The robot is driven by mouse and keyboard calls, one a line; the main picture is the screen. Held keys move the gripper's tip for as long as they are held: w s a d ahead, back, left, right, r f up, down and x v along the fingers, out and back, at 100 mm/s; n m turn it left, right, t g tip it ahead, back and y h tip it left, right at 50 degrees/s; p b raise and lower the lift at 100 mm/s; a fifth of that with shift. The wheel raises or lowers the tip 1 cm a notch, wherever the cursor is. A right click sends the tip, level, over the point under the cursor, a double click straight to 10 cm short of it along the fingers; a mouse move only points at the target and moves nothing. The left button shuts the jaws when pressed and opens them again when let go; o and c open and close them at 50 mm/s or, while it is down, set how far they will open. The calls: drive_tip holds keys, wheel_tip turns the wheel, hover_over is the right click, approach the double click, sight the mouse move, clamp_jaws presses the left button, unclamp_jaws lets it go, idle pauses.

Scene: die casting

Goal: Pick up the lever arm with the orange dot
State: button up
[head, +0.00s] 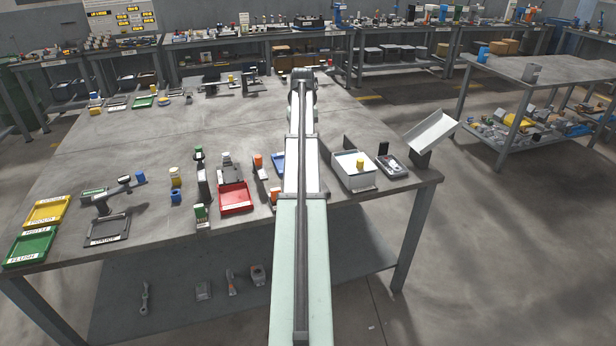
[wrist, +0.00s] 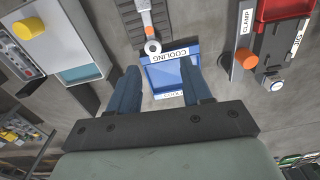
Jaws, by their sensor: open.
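A grey metal lever (wrist: 152,44) with a ring-shaped end and an orange patch lies at the top middle of the wrist view, at the edge of a blue tray (wrist: 152,95) labelled COOLING. Its upper part is cut off by the frame, and I cannot tell whether the patch is a dot. In the head view, an orange spot (head: 275,194) shows just left of my arm, partly hidden. My gripper (wrist: 160,80) is open and empty, its two fingers appearing on either side of the blue tray. The head view does not show the fingers clearly.
A white box (head: 355,182) with a yellow knob stands right of my arm. A red tray (head: 235,207) and an orange-capped clamp (head: 258,160) stand to the left. A tilted white chute (head: 432,132) is at the right edge. The table's far middle is mostly clear.

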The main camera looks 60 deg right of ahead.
drive_tip(key=f, duration=0.3)
drive_tip(key=s+f, duration=0.1)
drive_tip(key=f, duration=0.4)
drive_tip(key=shift+s+d+f, duration=0.35)
drive_tip(key=shift+s+d, duration=0.05)
drive_tip(key=shift+s+a+f, duration=0.1)
drive_tip(key=shift+f, duration=1.25)
drive_tip(key=shift+a+f, duration=0.1)
drive_tip(key=shift+f, duration=1.2)
clamp_jaws()
